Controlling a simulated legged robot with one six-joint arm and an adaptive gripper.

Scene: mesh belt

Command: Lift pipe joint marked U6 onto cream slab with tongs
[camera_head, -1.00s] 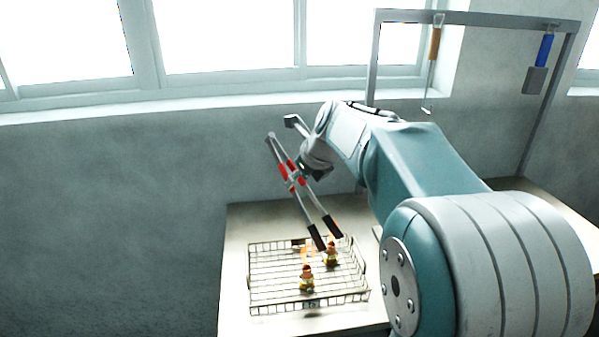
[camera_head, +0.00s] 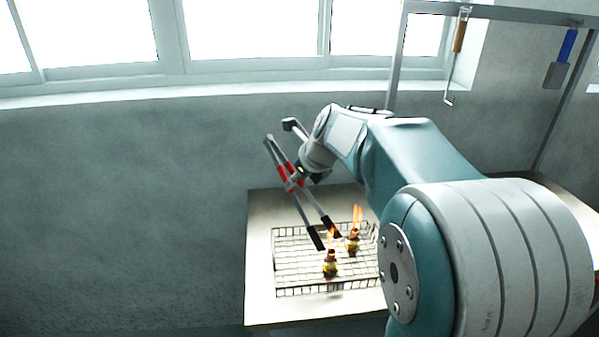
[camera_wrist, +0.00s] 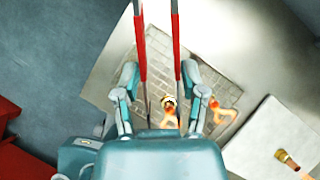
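My gripper (camera_head: 292,178) holds the tongs (camera_head: 309,212); in the wrist view its fingers (camera_wrist: 160,78) flank the red grips of the tongs (camera_wrist: 140,50). The tongs' arms are apart, their dark tips low over the mesh tray, with nothing visibly between them. Two small brass-and-orange pipe joints stand on the mesh, a nearer one (camera_head: 330,264) and a farther one (camera_head: 352,242). In the wrist view, one joint (camera_wrist: 169,103) shows between the tongs' arms. The cream slab (camera_wrist: 250,150) lies at lower right with another joint (camera_wrist: 284,156) on it. I cannot read any marking.
The wire mesh tray (camera_head: 290,290) has low walls and sits on a pale table (camera_head: 259,260). Orange flame-like shapes (camera_head: 357,215) rise by the joints. A metal frame (camera_head: 395,60) with hanging tools (camera_head: 459,38) stands behind right. A grey wall and windows are behind.

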